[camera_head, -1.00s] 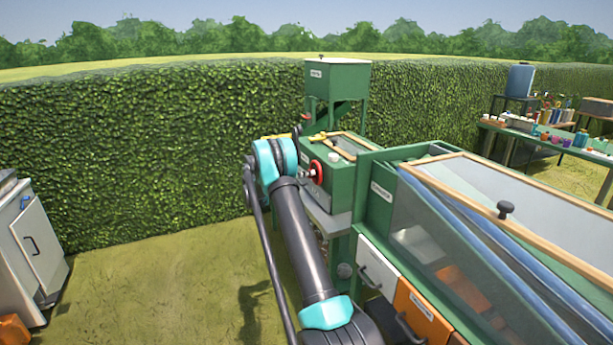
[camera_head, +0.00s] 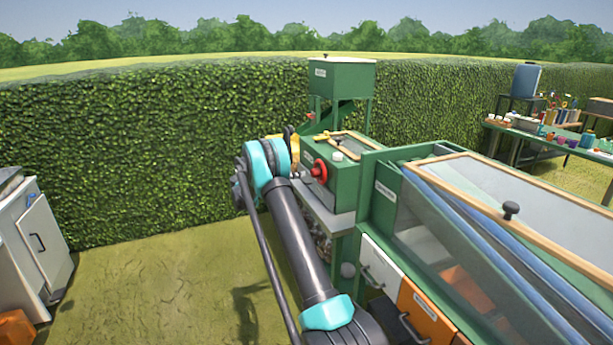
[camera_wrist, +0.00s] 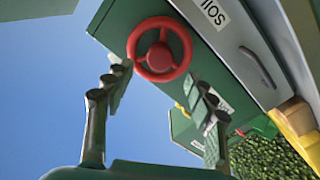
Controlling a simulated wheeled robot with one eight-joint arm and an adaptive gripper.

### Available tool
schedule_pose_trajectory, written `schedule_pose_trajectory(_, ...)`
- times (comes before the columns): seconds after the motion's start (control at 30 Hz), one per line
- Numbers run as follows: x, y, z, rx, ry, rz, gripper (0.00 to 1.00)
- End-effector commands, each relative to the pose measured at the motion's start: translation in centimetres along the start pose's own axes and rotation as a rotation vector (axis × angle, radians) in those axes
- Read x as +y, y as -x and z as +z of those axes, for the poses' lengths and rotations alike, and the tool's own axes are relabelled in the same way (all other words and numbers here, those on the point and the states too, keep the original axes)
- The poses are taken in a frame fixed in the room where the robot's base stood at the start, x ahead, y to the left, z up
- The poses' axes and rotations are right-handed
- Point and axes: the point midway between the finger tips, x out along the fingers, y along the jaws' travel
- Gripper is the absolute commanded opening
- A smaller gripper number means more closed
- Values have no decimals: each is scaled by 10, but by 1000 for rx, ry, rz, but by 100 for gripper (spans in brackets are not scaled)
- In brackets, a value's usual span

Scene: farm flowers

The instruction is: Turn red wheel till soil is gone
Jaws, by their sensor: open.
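The red wheel (camera_head: 320,170) is mounted on the near left face of a green box (camera_head: 345,189). In the wrist view the wheel (camera_wrist: 159,56) faces me at top centre, beside an upside-down "SOIL" label (camera_wrist: 215,12). My gripper (camera_wrist: 162,84) is open and empty. Its two fingers point toward the wheel, one left and one right below it in the picture. The left fingertip appears close to the rim; I cannot tell whether it touches. In the head view my arm's end is just left of the box, with the fingers mostly hidden. I cannot make out any soil.
A green hopper (camera_head: 342,76) stands behind the box. A glass-lidded green bench (camera_head: 375,200) with a white drawer (camera_head: 380,266) and an orange drawer (camera_head: 424,313) is at right. A white cabinet (camera_head: 40,240) is at far left. Grass between is open.

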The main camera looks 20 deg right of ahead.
Motion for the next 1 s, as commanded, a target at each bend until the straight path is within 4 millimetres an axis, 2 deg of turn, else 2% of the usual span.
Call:
schedule_pose_trajectory(0.1, -1, 24, 0, 1, 0, -2, 56)
schedule_pose_trajectory(0.33, 0, 51, 0, 0, 0, -1, 56)
schedule_pose_trajectory(1.0, 0, 56, 0, 0, 7, 0, 56)
